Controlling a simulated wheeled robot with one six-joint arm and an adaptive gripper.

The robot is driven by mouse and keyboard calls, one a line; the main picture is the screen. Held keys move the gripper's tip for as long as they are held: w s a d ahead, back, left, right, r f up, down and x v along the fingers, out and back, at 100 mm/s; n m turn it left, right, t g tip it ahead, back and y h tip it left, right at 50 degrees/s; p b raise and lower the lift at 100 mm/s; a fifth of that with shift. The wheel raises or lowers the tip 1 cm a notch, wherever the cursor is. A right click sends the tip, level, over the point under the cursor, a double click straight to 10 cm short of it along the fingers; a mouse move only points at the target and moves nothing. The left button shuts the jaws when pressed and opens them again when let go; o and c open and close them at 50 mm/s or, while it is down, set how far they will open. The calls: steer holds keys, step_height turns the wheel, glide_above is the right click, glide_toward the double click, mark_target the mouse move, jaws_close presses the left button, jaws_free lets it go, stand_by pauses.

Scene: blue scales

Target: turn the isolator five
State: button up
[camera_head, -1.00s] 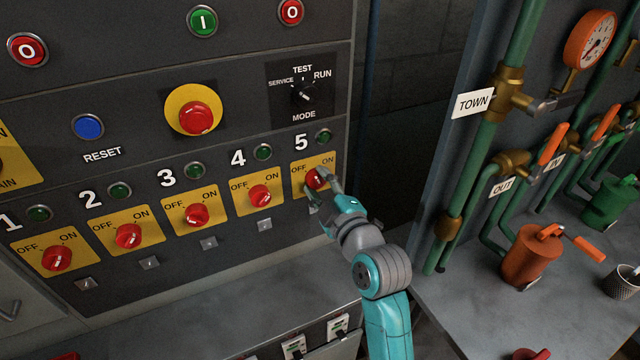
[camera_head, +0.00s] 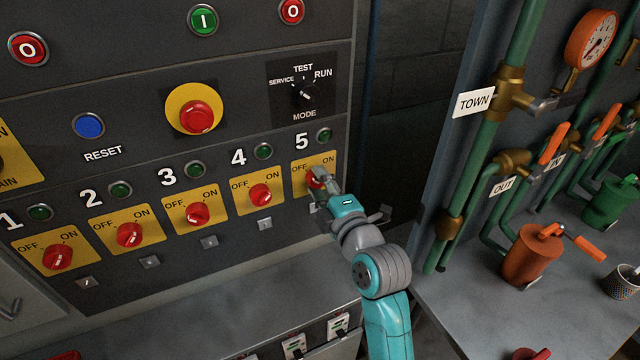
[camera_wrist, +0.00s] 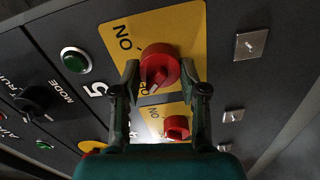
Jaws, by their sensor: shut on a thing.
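The isolator five is a red rotary knob (camera_head: 314,179) on a yellow plate (camera_head: 301,186) marked OFF and ON, under the white number 5. My gripper (camera_head: 318,176) is at this knob and partly covers it in the head view. In the wrist view the red knob (camera_wrist: 160,66) sits between the two fingers of my gripper (camera_wrist: 160,82), which are shut on it. The knob's pointer direction is hard to read in the head view. The indicator lamp (camera_head: 324,136) above the plate is dark green.
Isolator four's knob (camera_head: 260,195) is close on the left. The mode switch (camera_head: 304,92) and the red emergency button (camera_head: 196,117) are above. Pipes with orange levers (camera_head: 553,143) and the TOWN label (camera_head: 474,102) stand on the right, beyond a dark gap beside the panel.

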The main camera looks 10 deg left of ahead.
steer(key=o, duration=1.1)
steer(key=shift+o, duration=0.2)
steer(key=v, duration=1.2)
steer(key=shift+f, duration=0.15)
